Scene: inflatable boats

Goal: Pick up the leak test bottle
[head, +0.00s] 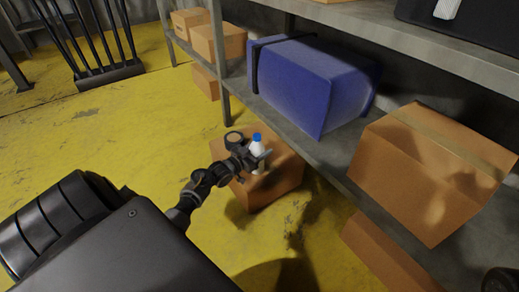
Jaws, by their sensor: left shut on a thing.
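The leak test bottle (257,141) is a small white bottle with a blue cap. It shows upright over the cardboard box (265,190) on the floor, in front of the shelf. My left gripper (256,160) is at the bottle and shut on it. The gripper and wrist hide part of the bottle. I cannot tell whether the bottle's base touches the box top. My right gripper is not in view.
A metal shelf (316,146) holds a blue bin (310,85) and a large cardboard box (430,170). More boxes (218,42) stand at the back left. A dark rack (108,72) stands at the upper left. The yellow floor (90,145) at the left is clear.

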